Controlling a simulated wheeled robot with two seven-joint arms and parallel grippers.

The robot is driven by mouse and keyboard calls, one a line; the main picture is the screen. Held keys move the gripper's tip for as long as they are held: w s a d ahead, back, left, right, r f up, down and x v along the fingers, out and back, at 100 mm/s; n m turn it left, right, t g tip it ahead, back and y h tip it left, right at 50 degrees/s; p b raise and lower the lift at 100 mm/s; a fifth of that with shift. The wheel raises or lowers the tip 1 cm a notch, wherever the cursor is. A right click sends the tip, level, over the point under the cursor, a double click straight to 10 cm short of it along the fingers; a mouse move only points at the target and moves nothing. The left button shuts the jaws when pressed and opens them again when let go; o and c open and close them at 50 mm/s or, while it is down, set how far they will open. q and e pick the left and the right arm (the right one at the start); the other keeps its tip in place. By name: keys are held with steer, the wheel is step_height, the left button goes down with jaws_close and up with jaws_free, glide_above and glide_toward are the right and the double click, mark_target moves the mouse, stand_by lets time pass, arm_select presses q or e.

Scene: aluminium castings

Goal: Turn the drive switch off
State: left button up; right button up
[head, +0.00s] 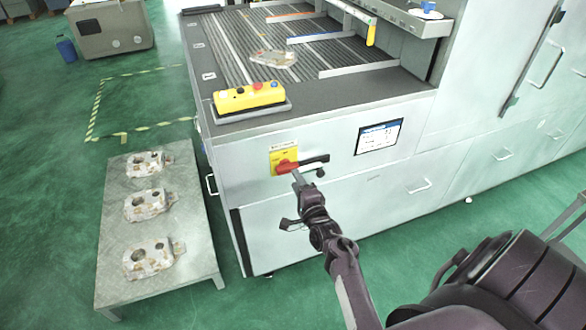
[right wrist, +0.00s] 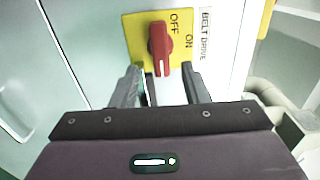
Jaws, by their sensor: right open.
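The drive switch is a red rotary knob (head: 286,167) on a yellow plate (head: 277,156) on the front of the pale machine. In the right wrist view the red knob (right wrist: 160,48) stands on the yellow plate (right wrist: 140,40), marked OFF and ON, beside a BELT DRIVE label (right wrist: 205,35). The white mark on the knob is at its lower end in that view. My right gripper (head: 296,178) is just in front of the switch. Its fingers (right wrist: 160,82) are apart, with the knob beyond the gap between them; contact is not visible. My left gripper is not in view.
A yellow control box (head: 249,97) sits on the machine's top edge. A small screen (head: 379,137) is right of the switch. A low table (head: 115,209) with several castings (head: 149,204) stands left of the machine. Green floor is clear at front left.

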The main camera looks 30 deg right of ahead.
steer(key=p+v, duration=0.1)
steer(key=v, duration=0.1)
steer(key=shift+s+a, duration=0.15)
steer(key=shift+s, duration=0.2)
